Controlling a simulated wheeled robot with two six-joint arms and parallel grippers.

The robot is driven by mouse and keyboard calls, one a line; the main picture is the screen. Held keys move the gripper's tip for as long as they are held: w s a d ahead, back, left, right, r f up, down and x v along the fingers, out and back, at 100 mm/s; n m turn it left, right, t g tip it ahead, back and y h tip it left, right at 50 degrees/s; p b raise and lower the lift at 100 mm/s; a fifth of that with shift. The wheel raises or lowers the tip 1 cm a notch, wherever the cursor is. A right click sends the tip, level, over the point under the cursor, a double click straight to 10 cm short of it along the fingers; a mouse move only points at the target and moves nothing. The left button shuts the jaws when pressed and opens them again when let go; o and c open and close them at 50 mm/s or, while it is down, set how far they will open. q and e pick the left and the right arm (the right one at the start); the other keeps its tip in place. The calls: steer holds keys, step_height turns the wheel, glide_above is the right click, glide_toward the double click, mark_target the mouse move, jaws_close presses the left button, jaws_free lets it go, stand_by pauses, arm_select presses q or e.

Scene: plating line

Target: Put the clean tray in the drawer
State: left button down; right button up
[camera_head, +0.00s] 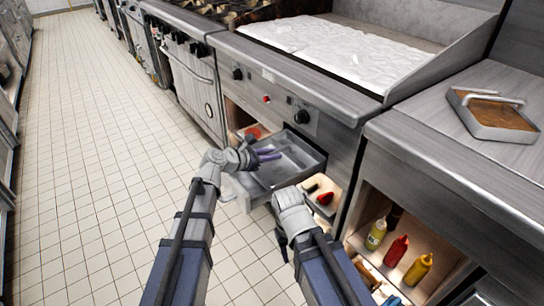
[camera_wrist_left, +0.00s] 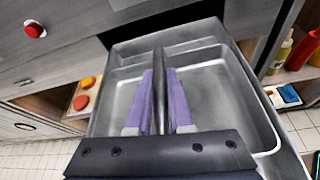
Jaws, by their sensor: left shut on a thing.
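The drawer (camera_head: 252,197) under the griddle is pulled open; its wall also shows in the left wrist view (camera_wrist_left: 104,92). The clean tray, a grey metal pan (camera_wrist_left: 218,90), lies inside the drawer walls and shows in the head view (camera_head: 298,153). My left gripper (camera_head: 268,154) reaches over the drawer from the left. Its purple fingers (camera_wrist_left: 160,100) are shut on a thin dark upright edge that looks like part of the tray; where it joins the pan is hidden. My right gripper (camera_head: 283,243) hangs in front of the drawer, its fingers mostly hidden by its wrist.
Small containers sit in openings on both sides of the drawer. The tiled floor (camera_head: 90,180) at left is clear.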

arm_select(q)
steer(key=shift+f, duration=0.15)
steer(key=c, duration=0.8)
jaws_free()
steer(key=shift+s+a+r, duration=0.1)
steer(key=shift+r, duration=0.2)
steer(key=shift+p+v, duration=2.25)
steer(key=shift+v, duration=3.55)
steer(key=shift+a, duration=0.1)
